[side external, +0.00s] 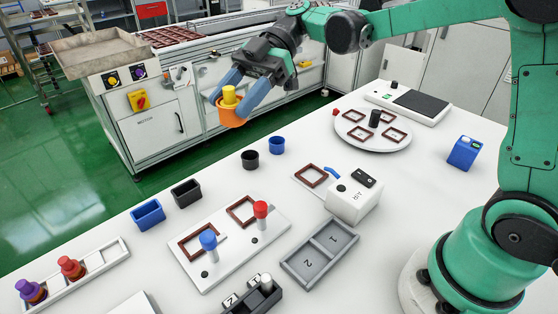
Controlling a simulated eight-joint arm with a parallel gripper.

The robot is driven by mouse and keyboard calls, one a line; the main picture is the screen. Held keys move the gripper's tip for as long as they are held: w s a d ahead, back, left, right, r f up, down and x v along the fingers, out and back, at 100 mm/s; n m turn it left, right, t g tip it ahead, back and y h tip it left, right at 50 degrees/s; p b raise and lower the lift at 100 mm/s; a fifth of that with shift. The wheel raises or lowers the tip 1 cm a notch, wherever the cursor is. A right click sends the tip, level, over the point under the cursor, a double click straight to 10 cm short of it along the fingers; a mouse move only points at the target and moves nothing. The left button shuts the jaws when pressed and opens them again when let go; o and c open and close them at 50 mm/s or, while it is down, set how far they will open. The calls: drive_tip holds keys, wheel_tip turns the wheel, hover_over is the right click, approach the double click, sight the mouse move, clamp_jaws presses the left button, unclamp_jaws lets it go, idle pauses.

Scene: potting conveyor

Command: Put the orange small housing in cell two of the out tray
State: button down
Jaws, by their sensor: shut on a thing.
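My gripper (238,99) is at upper centre in the side external view, with blue fingers pointing down and to the left. It is shut on the orange small housing (233,118), a round cup held in the air beyond the table's far edge. A yellow cylindrical piece (229,95) stands up out of the housing. The grey out tray (336,257) lies on the white table, well below and to the right of the gripper. Its two cells are marked 1 and 2. Cell two (299,267) is the nearer left one, and both cells look empty.
A white fixture (219,262) with blue and red knobs stands left of the tray. A white device (354,204) stands close behind it, and a dark rack (238,304) in front. Black and blue cups (250,159) and rectangular boxes (148,215) line the far edge.

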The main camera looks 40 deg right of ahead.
drive_tip(key=shift+f+m+t, duration=0.25)
drive_tip(key=shift+m+t, duration=0.25)
drive_tip(key=d+f+m+t+h, duration=0.3)
drive_tip(key=d+m+t+h, duration=0.85)
drive_tip(key=m, duration=0.75)
drive_tip(key=a+r+n+g+y, duration=0.1)
drive_tip(key=a+n+g+y, duration=0.2)
drive_tip(key=n, duration=0.3)
drive_tip(key=a+n+g+y, duration=0.4)
drive_tip(key=n, duration=0.2)
drive_tip(key=a+r+n+g+y, duration=0.1)
drive_tip(key=a+n+g+y, duration=0.2)
drive_tip(key=n, duration=0.3)
drive_tip(key=shift+w+a+r+g+y, duration=0.15)
drive_tip(key=shift+a+r+g+y, duration=0.05)
drive_tip(key=shift+a+y, duration=0.25)
drive_tip(key=shift+w+a+r+g+y, duration=0.1)
drive_tip(key=shift+a+r+g+y, duration=0.05)
drive_tip(key=shift+a+y, duration=0.2)
drive_tip(key=shift+s+r+n+g, duration=0.3)
drive_tip(key=shift+r+n+g, duration=0.35)
drive_tip(key=shift+n+g, duration=0.45)
